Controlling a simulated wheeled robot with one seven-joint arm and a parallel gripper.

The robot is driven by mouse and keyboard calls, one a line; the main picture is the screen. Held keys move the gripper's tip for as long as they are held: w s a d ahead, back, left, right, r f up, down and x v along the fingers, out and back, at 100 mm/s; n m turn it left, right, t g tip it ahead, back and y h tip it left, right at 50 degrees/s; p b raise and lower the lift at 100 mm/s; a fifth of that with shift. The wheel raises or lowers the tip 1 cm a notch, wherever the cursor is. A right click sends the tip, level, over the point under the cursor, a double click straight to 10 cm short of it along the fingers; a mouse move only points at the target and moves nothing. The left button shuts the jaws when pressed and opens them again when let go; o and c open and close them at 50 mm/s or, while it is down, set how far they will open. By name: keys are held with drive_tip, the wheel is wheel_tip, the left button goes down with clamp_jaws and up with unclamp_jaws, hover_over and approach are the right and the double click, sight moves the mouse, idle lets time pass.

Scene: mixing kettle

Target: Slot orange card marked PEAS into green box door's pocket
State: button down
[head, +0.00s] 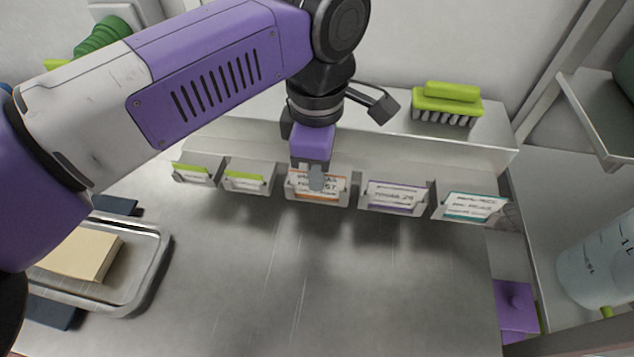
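An orange-edged white card (333,189) sits in the middle holder of the rack along the back of the steel worktop. Its print is partly covered by my finger, and I cannot surely read PEAS on it. My gripper (316,178) points down at this card, with a grey finger in front of the card's middle. The other finger is hidden, so I cannot tell whether the fingers are closed on the card. I cannot make out a green box with a door pocket in the head view.
Two lime-edged cards (243,179) stand left in the rack; a purple-edged card (395,197) and a teal-edged card (471,207) stand right. A green brush (447,100) lies on the ledge behind. A metal tray (150,275) is at left, a purple box (516,312) lower right. The middle worktop is clear.

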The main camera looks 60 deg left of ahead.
drive_tip(key=shift+r, duration=0.3)
drive_tip(key=shift+r+p, duration=1.65)
drive_tip(key=shift+r, duration=1.35)
